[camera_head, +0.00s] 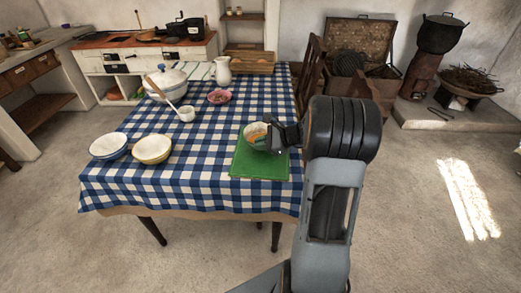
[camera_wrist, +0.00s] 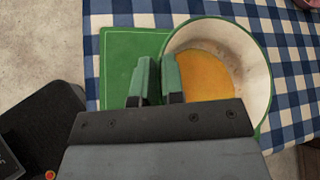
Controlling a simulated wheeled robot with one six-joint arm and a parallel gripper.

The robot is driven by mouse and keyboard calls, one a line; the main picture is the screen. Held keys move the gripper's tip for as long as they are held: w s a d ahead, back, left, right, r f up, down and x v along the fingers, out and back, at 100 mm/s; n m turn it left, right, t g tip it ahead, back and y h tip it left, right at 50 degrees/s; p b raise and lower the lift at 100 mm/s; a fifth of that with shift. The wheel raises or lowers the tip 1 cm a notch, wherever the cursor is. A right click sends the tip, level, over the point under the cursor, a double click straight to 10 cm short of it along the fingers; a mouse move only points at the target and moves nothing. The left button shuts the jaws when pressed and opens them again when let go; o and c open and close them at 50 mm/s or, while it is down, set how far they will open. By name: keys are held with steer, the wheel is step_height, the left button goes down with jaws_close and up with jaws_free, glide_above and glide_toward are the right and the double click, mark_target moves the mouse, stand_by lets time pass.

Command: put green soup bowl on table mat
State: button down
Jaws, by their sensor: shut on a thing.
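The green soup bowl (camera_wrist: 255,80) has a green rim, a pale inside and orange soup in it. My gripper (camera_wrist: 158,80) is shut on the left side of its rim in the wrist view. In the head view the bowl (camera_head: 251,130) appears level, partly hidden by my gripper (camera_head: 275,138). The green table mat (camera_head: 258,165) lies at the front right of the table; it also shows in the wrist view (camera_wrist: 118,50). The bowl overlaps the mat and reaches past one edge of it. I cannot tell whether the bowl touches the mat.
The table (camera_head: 195,180) has a blue checked cloth. A blue-rimmed bowl (camera_head: 108,146) and a yellow-rimmed bowl (camera_head: 152,149) stand at the left front. A tureen (camera_head: 166,83), a white cup (camera_head: 186,114), a pink bowl (camera_head: 219,97) and a jug (camera_head: 223,71) stand farther back. A chair (camera_head: 308,65) is behind right.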

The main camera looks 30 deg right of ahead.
steer(key=shift+f, duration=1.1)
steer(key=shift+f, duration=0.1)
steer(key=c, duration=1.2)
jaws_free()
steer(key=v, duration=1.1)
steer(key=s+a+n+g+h, duration=0.1)
steer(key=s+a+n+h, duration=0.2)
steer(key=a+n, duration=0.3)
steer(key=s+a+n+g+h, duration=0.2)
steer(key=s+a+n+h, duration=0.1)
steer(key=s+a+n, duration=0.3)
steer(key=s+a+r+n+g+h+p, duration=0.1)
steer(key=s+a+n+g+h, duration=0.1)
steer(key=s+a+n, duration=0.2)
steer(key=shift+s+a+r+n+h, duration=0.15)
steer(key=shift+a+n, duration=0.35)
steer(key=shift+n, duration=0.5)
steer(key=shift+w+a+f+n+h, duration=0.1)
steer(key=shift+a+n, duration=0.45)
steer(key=shift+n, duration=0.45)
steer(key=shift+s+a+r+n+h, duration=0.15)
steer(key=shift+a+n, duration=0.35)
steer(key=shift+n, duration=0.5)
